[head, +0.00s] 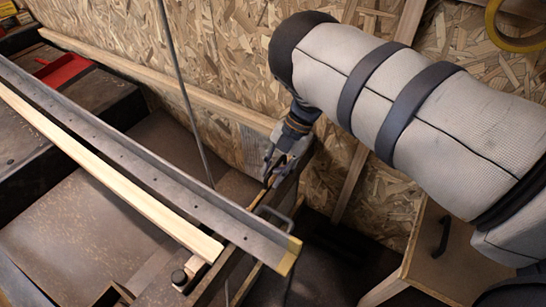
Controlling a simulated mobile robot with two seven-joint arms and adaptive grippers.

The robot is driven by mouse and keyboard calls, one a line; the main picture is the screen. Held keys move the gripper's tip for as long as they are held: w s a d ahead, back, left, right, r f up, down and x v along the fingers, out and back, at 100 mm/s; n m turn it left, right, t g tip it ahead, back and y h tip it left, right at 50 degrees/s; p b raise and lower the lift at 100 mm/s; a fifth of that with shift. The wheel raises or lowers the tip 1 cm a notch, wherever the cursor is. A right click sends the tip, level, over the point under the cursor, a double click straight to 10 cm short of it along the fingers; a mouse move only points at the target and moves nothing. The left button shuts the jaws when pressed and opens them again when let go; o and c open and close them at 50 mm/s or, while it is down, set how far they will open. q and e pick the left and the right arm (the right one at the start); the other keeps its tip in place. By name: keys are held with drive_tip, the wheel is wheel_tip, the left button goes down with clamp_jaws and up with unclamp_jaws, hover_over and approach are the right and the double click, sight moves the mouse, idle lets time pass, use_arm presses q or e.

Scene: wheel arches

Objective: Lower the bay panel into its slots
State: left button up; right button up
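No part that I can surely call the bay panel shows, and I cannot make out its slots. A long pale wooden strip (115,172) runs diagonally beside a grey metal angle rail (150,150) with a yellow end; whether the strip is a panel edge I cannot tell. My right gripper (270,180) reaches down behind the rail, near its yellow end. A thin yellowish piece shows at its fingertips, but contact and finger opening are too small to tell. My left gripper is out of view.
A chipboard wall (225,60) with a long timber ledge (150,75) stands behind. A red tray (62,69) lies at upper left. A wooden cabinet (440,255) with a dark handle stands at lower right.

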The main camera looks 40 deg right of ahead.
drive_tip(key=shift+w+r, duration=0.15)
drive_tip(key=shift+r, duration=0.15)
drive_tip(key=v, duration=1.1)
drive_tip(key=shift+d+r, duration=0.2)
drive_tip(key=shift+r, duration=0.05)
drive_tip(key=shift+f, duration=0.1)
